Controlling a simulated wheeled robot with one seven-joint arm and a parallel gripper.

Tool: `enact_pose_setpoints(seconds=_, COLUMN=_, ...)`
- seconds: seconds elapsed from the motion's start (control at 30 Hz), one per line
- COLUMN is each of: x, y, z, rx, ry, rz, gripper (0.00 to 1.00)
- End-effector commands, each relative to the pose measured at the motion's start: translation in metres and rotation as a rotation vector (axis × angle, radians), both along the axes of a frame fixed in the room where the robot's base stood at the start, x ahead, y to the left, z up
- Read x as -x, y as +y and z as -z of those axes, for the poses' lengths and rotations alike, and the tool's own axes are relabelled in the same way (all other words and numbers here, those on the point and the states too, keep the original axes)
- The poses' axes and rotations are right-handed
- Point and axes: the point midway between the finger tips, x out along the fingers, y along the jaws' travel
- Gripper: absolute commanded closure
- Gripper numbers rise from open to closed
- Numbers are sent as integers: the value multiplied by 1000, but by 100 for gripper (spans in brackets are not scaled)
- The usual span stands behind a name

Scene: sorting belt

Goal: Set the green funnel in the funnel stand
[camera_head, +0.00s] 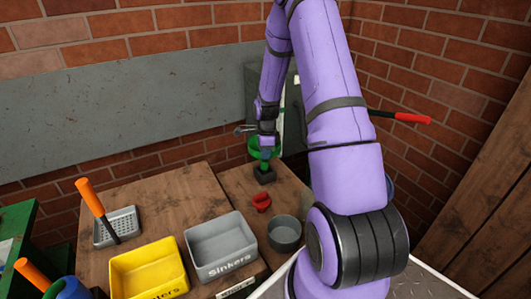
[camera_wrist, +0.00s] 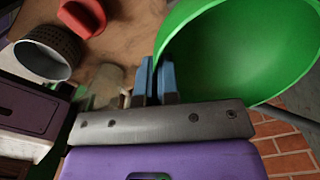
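The green funnel (camera_head: 254,146) is at the back of the wooden bench in the head view, its wide mouth up and its narrow stem pointing down. Its bowl fills the upper right of the wrist view (camera_wrist: 245,45). My gripper (camera_wrist: 157,75) has its blue fingers close together on either side of the funnel's rim, holding it. In the head view my gripper (camera_head: 266,143) is partly hidden against the funnel. A small dark block, seemingly the funnel stand (camera_head: 265,175), is directly below the stem. I cannot tell whether the stem tip is inside it.
A red object (camera_head: 261,202) and a grey round cup (camera_head: 284,234) are in front of the stand. A grey Sinkers bin (camera_head: 222,252), a yellow bin (camera_head: 148,273) and a grated tray (camera_head: 117,228) are to the left. A brick wall rises behind.

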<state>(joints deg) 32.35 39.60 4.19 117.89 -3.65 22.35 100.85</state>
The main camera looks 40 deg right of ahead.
Motion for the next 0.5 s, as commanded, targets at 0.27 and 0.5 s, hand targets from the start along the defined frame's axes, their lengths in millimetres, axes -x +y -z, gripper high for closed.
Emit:
enact_pose_setpoints(seconds=0.27, x=-1, y=1, z=9, rx=0, ry=-1, rz=-1, gripper=100)
enact_pose_setpoints(seconds=0.5, x=0, y=1, z=18, rx=0, ry=0, rz=0, gripper=100)
